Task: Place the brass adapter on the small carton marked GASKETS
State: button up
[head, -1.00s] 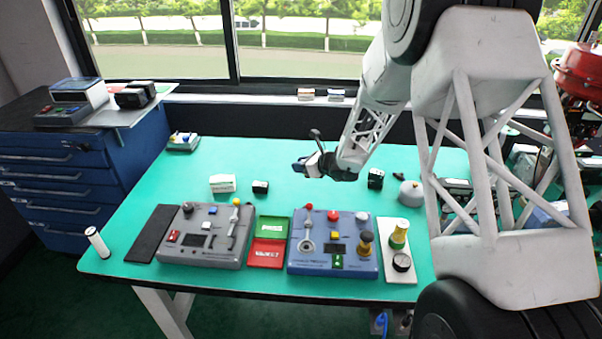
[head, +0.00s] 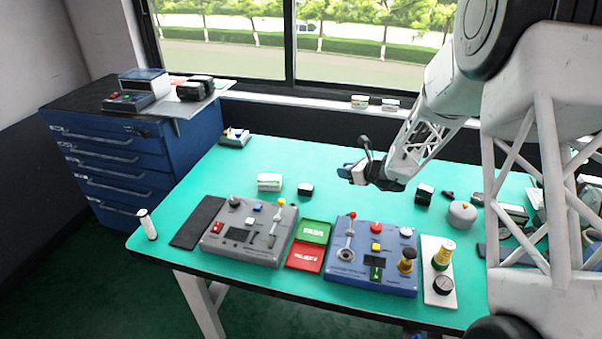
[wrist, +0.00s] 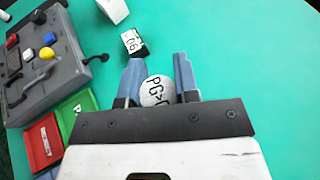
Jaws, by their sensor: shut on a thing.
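In the head view my gripper (head: 352,172) is above the table's middle, and the held piece cannot be made out. A white carton (head: 269,182) and a small dark carton (head: 305,189) stand to its left. In the wrist view the white carton (wrist: 114,10) and the dark carton with a white marked face (wrist: 132,42) lie beyond the fingertips. I cannot read GASKETS on any carton.
A grey control box (head: 250,230), red and green trays (head: 308,245) and a blue control box (head: 372,262) line the front edge. A dark carton (head: 424,194) and grey dome (head: 462,214) stand right. Two small boxes (head: 375,103) are on the sill. Back left is mostly clear.

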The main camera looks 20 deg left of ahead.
jog(key=s+a+n+g, duration=0.2)
jog(key=s+a, duration=0.2)
jog(key=a, duration=0.2)
jog(key=s+a+n+g, duration=0.2)
jog(key=s+a+g, duration=0.1)
jog(key=s+a, duration=0.2)
jog(key=s+a+n+g+y, duration=0.1)
jog(key=s+a, duration=0.3)
jog(key=a, duration=0.5)
jog(key=shift+s+a+r+n+g, duration=0.2)
jog(key=shift+s+n+g, duration=0.2)
jog(key=shift+n+g, duration=0.5)
jog(key=shift+w, duration=0.15)
send_over(265, 176)
jog(key=shift+w+f, duration=0.1)
jog(key=shift+f, duration=0.6)
jog(key=shift+f, duration=0.1)
jog(key=shift+f, duration=1.7)
jog(key=shift+f, duration=0.1)
jog(key=o, duration=0.9)
